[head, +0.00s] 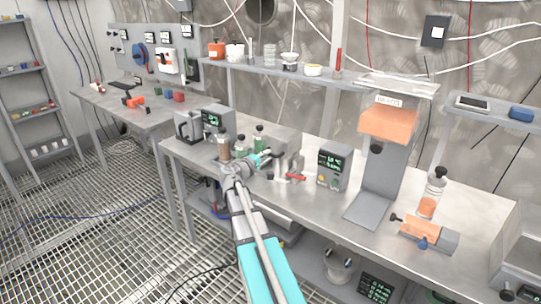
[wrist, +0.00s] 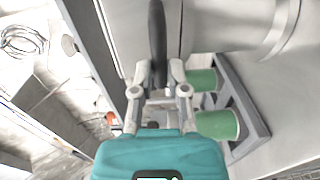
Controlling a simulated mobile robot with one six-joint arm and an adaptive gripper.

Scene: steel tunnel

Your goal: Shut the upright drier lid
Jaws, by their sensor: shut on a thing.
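My gripper (wrist: 160,93) is shut on a dark bar-shaped handle (wrist: 157,35), which stands between its two fingers in the wrist view. A pale grey panel, which looks like the drier lid (wrist: 125,25), lies behind the handle. In the head view my gripper (head: 268,154) is at the middle of the steel bench, beside a grey panel (head: 282,138) that seems to be the same lid. My wrist and the teal gripper body hide part of it. The lid's exact angle and its hinge cannot be made out.
Green-capped bottles (head: 259,136) stand close to my gripper; green cylinders (wrist: 218,125) sit in a grey rack beside it. A grey meter (head: 332,168) and a hopper with orange contents (head: 388,122) stand to the right. A shelf (head: 262,70) runs above the bench.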

